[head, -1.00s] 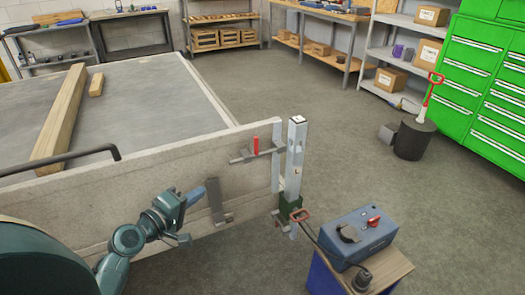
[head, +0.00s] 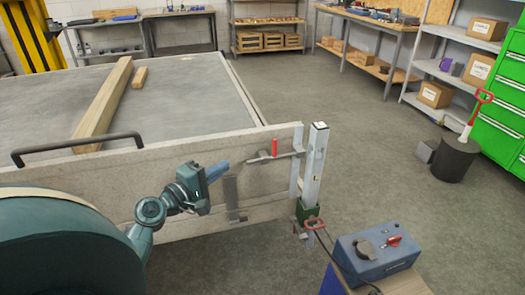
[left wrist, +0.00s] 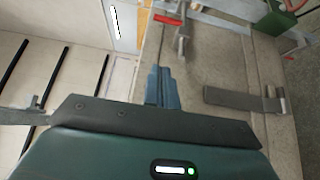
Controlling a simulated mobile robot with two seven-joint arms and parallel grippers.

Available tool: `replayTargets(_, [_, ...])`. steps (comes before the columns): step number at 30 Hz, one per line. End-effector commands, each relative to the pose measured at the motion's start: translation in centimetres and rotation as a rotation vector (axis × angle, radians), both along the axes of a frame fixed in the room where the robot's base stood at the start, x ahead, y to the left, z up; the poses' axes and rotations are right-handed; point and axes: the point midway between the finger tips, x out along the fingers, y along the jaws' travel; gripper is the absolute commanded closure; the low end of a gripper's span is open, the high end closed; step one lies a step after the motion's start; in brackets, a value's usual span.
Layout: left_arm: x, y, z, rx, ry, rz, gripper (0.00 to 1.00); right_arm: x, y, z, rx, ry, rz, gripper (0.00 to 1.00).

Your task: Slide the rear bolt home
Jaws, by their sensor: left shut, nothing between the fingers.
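The bolt, a grey metal bar (head: 286,155) with a red grip (head: 274,147), lies across the right end of the trailer's side board (head: 100,185). Its right end is near the upright corner post (head: 314,165); I cannot tell whether it enters the post. The red grip also shows at the top of the left wrist view (left wrist: 167,19). My left gripper (head: 226,166) is shut and empty, left of and slightly below the red grip, apart from it. Its blue-grey fingers (left wrist: 160,86) point towards the bolt in the left wrist view. My right gripper is out of view.
A dark strap hinge (head: 231,196) sits on the board below my left gripper. A blue box (head: 376,256) stands on a small table at the lower right. Timber beams (head: 105,105) lie on the trailer bed.

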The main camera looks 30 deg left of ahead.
Motion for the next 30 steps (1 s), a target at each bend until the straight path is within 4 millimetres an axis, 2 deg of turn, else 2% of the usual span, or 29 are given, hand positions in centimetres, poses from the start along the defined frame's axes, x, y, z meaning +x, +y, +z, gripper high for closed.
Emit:
replayTargets(5, [2.0,-0.2,0.3,0.0,-0.003,-0.001,1.0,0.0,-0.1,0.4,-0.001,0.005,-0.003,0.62])
replayTargets(17, [10.2,-1.2,0.3,0.0,-0.002,0.0,1.0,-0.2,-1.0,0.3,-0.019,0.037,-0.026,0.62])
replayTargets(21, [11.4,-3.1,0.3,-0.001,0.0,-0.001,1.0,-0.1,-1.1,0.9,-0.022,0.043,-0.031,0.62])
replayTargets(30, [12.3,-4.4,0.0,0.001,0.001,-0.001,1.0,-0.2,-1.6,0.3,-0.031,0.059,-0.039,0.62])
